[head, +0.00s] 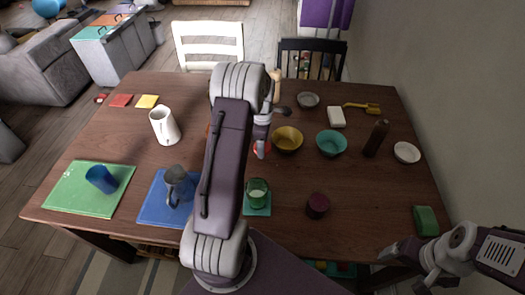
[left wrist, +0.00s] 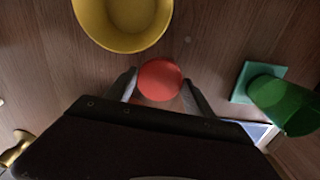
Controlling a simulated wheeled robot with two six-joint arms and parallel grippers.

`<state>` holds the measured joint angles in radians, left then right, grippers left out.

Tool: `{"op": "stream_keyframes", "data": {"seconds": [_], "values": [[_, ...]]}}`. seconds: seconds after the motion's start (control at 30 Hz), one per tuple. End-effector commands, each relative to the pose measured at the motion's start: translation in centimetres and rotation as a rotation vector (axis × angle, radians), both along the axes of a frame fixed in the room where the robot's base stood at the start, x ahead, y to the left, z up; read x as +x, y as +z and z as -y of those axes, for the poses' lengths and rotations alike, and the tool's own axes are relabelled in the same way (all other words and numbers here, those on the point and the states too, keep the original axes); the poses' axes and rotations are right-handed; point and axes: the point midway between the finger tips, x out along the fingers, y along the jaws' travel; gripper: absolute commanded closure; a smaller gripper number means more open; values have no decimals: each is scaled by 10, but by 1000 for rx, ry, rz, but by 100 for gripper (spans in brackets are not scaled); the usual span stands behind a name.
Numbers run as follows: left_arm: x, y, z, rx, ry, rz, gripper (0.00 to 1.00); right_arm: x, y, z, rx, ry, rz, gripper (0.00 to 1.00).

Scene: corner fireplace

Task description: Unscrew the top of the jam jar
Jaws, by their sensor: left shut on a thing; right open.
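A red round top, which looks like the jam jar's lid (left wrist: 160,80), sits between the two fingers of my left gripper (left wrist: 160,92) in the left wrist view. The fingers touch or nearly touch its sides, and the gripper is shut on it. The jar body below is hidden. In the head view only a small red part (head: 262,149) shows beside the yellow bowl, with my left arm covering most of that spot. My right gripper (head: 402,266) is open and empty at the lower right, past the table's front right corner.
The yellow bowl (head: 287,139) stands close by. A green glass (head: 258,192) and a dark red pot (head: 317,206) stand nearer the front. A teal bowl (head: 331,143), brown bottle (head: 376,139) and green block (head: 425,220) are on the right. The front right tabletop is mostly clear.

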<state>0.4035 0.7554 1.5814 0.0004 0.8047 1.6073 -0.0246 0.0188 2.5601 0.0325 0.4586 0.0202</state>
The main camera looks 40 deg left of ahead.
Motion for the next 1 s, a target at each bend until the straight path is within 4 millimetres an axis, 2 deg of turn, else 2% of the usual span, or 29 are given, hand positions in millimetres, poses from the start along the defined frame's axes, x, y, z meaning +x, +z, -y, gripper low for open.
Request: {"op": "stream_keyframes", "data": {"seconds": [0.07,0.27,0.63,0.67,0.7,0.73,1.0], "values": [[0,-5,0,-1,0,-2,87,0,-1,0,0,0,0,16],[-1,-39,1,-1,0,-3,87,0,-4,0,0,0,0,16],[0,-44,1,0,0,-1,87,0,-6,0,0,0,0,16],[0,-43,1,0,0,0,30,0,-5,0,0,0,0,16],[0,-43,1,0,0,0,19,0,-5,0,0,0,0,16],[0,-43,1,0,0,0,16,0,-5,0,0,0,0,16],[0,-39,1,0,0,0,16,0,-3,0,0,0,0,16]]}}
